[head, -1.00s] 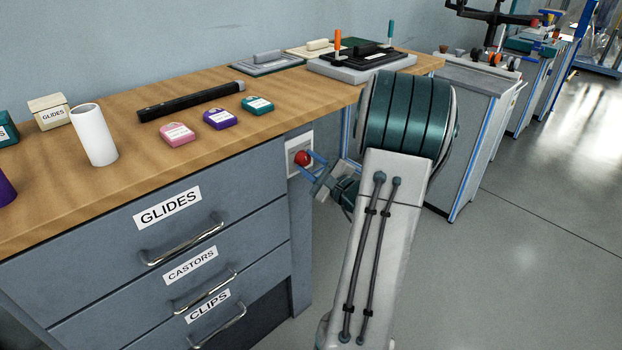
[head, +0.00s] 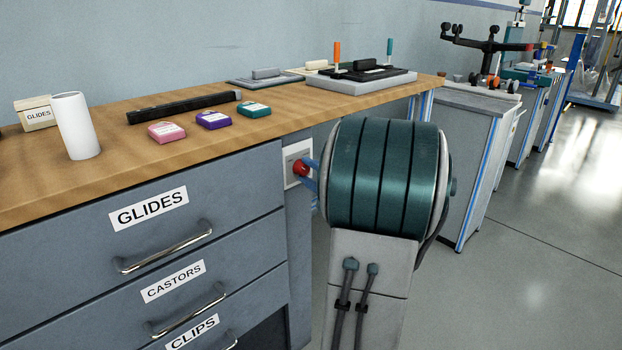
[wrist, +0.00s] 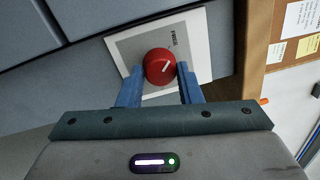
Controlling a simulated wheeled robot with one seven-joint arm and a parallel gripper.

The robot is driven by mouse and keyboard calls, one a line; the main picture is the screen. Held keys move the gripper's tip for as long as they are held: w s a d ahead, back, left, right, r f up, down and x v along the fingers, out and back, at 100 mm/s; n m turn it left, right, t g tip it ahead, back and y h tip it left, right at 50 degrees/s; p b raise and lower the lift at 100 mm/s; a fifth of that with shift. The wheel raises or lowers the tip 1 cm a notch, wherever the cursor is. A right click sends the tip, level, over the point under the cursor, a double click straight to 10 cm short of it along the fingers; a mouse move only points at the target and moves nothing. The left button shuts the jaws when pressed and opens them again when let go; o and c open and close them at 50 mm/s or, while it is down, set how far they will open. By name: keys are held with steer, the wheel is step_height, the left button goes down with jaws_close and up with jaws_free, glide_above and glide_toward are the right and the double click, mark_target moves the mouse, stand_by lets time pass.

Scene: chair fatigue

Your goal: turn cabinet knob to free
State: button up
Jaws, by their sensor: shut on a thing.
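The cabinet knob is a red round knob (head: 300,168) on a pale square plate (head: 292,150) at the cabinet's right end. In the head view my arm hides most of the gripper; only blue finger parts (head: 312,175) show.
The grey cabinet has drawers labelled GLIDES (head: 149,208), CASTORS and CLIPS with protruding handles. The wooden worktop (head: 240,135) carries a white cylinder (head: 76,126), small coloured boxes and a black bar (head: 184,106). Open floor (head: 530,240) lies to the right.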

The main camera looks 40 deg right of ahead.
stand_by(0.3)
steer(key=o, duration=1)
steer(key=s, duration=0.4)
steer(key=s+p, duration=0.1)
steer(key=s, duration=0.4)
steer(key=s+d+f+p, duration=0.1)
steer(key=s, duration=0.3)
steer(key=shift+s, duration=0.4)
